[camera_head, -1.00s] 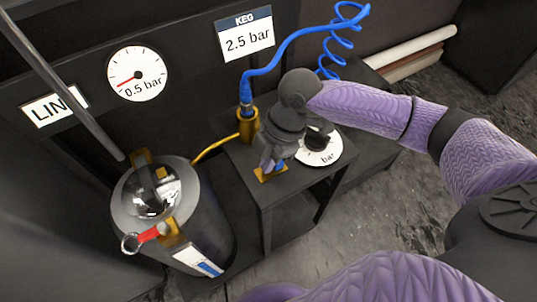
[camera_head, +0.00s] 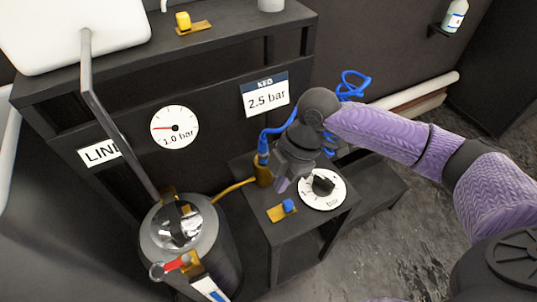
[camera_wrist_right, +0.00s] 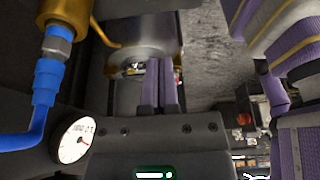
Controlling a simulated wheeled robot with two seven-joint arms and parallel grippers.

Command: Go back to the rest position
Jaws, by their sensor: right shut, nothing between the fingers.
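My right gripper (camera_head: 283,184) is shut and empty. It is above the small black stand (camera_head: 250,205), beside the black regulator knob on its white "bar" dial (camera_head: 322,189). The shut fingers also show in the right wrist view (camera_wrist_right: 160,85), pointing toward the keg. A small blue piece (camera_head: 288,205) on a brass plate sits just below the gripper, apart from it. The round line gauge (camera_head: 175,128) reads 1.0 bar. My left gripper does not show.
The steel keg (camera_head: 190,245) with a red-handled part stands left of the stand. A blue coiled hose (camera_head: 350,85) runs to a brass fitting (camera_head: 263,172) close behind the gripper. A shelf (camera_head: 150,50) is above. The floor to the right is clear.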

